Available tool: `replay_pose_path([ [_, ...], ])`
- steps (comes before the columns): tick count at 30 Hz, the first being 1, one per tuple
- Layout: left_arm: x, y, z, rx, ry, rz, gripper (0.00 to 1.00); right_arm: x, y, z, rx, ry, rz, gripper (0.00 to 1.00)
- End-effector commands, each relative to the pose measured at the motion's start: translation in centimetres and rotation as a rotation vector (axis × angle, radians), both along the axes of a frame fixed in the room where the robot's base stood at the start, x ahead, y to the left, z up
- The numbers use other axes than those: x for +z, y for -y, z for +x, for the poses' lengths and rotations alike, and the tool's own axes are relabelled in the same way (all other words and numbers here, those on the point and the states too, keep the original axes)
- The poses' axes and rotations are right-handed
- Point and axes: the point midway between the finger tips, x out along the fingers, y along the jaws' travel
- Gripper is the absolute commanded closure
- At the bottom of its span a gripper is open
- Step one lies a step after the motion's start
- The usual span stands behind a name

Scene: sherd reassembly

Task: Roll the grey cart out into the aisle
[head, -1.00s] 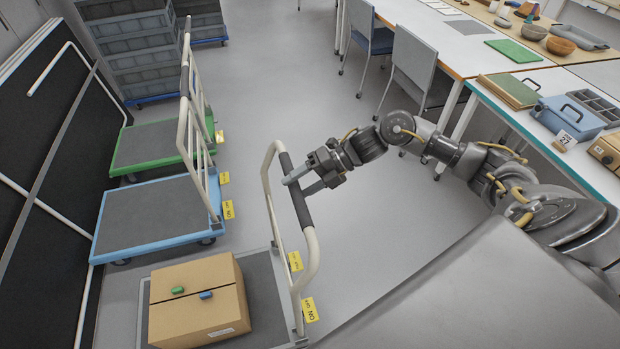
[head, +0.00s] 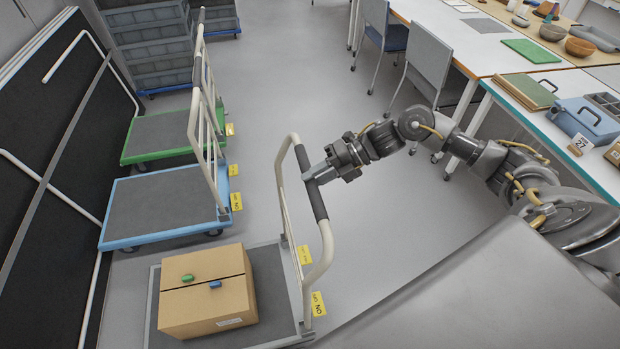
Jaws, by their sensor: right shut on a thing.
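The grey cart (head: 272,285) stands at the lower left, with a cardboard box (head: 206,297) on its deck. Its cream handle frame (head: 325,254) rises on its right side, with a dark grip sleeve (head: 311,184) along the top bar. My right gripper (head: 316,174) is shut on that dark sleeve. My left gripper is out of the picture.
A blue cart (head: 165,205) and a green cart (head: 160,135) stand in line behind the grey cart, beside dark boards (head: 45,130) at the left. Grey crates (head: 155,60) stack at the back. The aisle floor (head: 290,80) is clear; chairs (head: 425,65) and worktables (head: 480,55) line the right.

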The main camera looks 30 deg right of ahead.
Motion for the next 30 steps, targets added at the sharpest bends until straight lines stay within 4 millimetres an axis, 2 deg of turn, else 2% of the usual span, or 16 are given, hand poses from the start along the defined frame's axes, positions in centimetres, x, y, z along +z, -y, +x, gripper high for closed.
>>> replay_pose_path([
  [24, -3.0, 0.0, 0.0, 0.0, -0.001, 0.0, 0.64, -0.3, 7.3, -1.9, -0.003, -0.003, -0.005, 0.98],
  [30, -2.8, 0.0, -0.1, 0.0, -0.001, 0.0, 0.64, -0.1, 7.2, -1.9, -0.001, -0.002, -0.002, 0.98],
])
